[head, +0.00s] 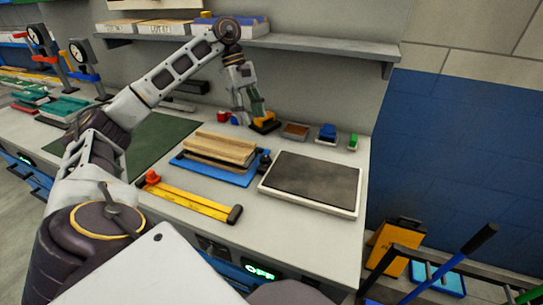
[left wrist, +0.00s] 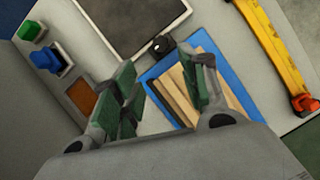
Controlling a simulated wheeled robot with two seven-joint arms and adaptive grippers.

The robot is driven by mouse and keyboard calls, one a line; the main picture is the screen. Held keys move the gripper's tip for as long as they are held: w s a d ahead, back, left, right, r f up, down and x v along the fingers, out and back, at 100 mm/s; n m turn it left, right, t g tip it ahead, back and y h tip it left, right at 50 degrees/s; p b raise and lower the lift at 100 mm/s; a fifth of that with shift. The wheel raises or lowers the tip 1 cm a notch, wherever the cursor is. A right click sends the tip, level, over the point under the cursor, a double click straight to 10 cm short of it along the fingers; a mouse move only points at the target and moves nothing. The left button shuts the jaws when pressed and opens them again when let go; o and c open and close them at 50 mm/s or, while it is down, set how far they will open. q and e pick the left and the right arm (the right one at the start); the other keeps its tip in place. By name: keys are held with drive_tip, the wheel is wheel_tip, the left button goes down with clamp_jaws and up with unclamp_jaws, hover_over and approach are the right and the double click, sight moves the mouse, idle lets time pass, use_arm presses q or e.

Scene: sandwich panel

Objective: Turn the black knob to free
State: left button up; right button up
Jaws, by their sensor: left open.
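The black knob (head: 265,158) sits between the blue tray with wooden boards and the dark panel. It also shows in the left wrist view (left wrist: 162,45), above the gap between my fingers, with nothing touching it. Its setting is too small to read. My left gripper (head: 254,112) is open and empty, high at the back of the bench and beyond the knob in the head view. Its green-padded fingers (left wrist: 166,88) spread apart in the left wrist view. My right gripper is not in view.
Wooden boards (head: 218,147) lie on a blue tray (head: 228,177). A dark panel in a white frame (head: 352,212) lies to the right. A yellow bar clamp (head: 190,199) lies in front. Blue and green buttons (head: 327,132) stand at the back. A shelf (head: 310,45) overhangs the back.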

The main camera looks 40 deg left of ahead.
sight(264, 158)
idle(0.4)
use_arm(q)
drive_tip(key=b+x, duration=0.2)
drive_tip(key=x, duration=1.1)
drive_tip(key=shift+f, duration=0.4)
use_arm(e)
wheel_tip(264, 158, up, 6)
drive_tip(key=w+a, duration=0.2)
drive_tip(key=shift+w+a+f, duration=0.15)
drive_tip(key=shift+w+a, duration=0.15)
use_arm(q)
drive_tip(key=c, duration=0.7)
drive_tip(key=shift+c, duration=0.2)
